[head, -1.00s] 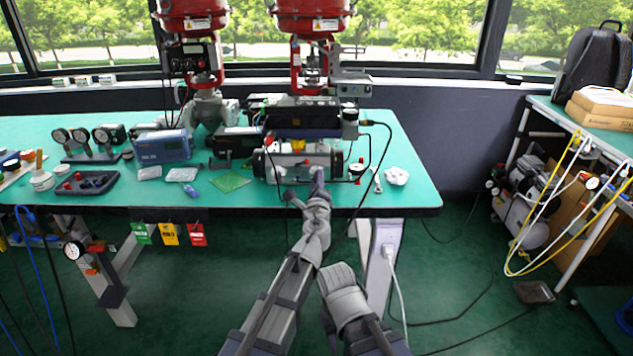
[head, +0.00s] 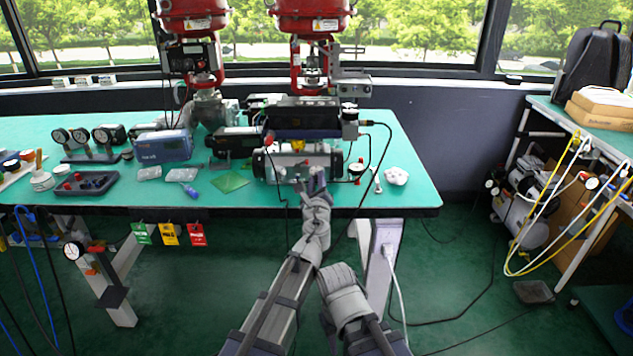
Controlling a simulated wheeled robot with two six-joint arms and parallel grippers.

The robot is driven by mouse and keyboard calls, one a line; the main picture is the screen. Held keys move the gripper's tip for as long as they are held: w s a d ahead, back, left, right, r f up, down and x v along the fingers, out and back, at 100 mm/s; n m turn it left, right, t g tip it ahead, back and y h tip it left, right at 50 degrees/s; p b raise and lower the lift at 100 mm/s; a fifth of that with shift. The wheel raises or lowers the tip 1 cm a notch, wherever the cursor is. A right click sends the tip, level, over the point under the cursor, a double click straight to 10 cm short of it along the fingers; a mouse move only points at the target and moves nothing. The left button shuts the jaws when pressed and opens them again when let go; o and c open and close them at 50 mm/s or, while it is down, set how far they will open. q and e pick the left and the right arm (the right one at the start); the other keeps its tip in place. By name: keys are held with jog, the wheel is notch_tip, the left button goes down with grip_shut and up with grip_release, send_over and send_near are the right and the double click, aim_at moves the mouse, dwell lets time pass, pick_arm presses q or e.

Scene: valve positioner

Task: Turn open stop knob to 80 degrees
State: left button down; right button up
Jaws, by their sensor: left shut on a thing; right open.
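The valve positioner assembly stands near the front edge of the green bench, with a silver and black cylindrical body (head: 275,163) at its base. My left gripper (head: 311,181) reaches up from below to the lower front of this body. Its fingers are close together, shut on a small part there that I take for the open stop knob. The fingers cover the knob, so its angle and markings cannot be read. My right arm shows only as grey links low in the view; I cannot make out its gripper fingers.
A dark box sits above the body, under a red actuator (head: 313,12). A black cable and small gauge (head: 356,168) are just right of my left gripper. A wrench (head: 376,180) and a white lump (head: 396,176) lie further right. A green card (head: 230,182) lies left.

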pick_arm(q)
jog(key=c, duration=0.7)
grip_release()
jog(key=shift+s, duration=0.1)
jog(key=s, duration=0.7)
jog(key=shift+s, duration=0.35)
pick_arm(e)
jog(key=shift+s+d, duration=0.75)
jog(key=shift+s, duration=0.2)
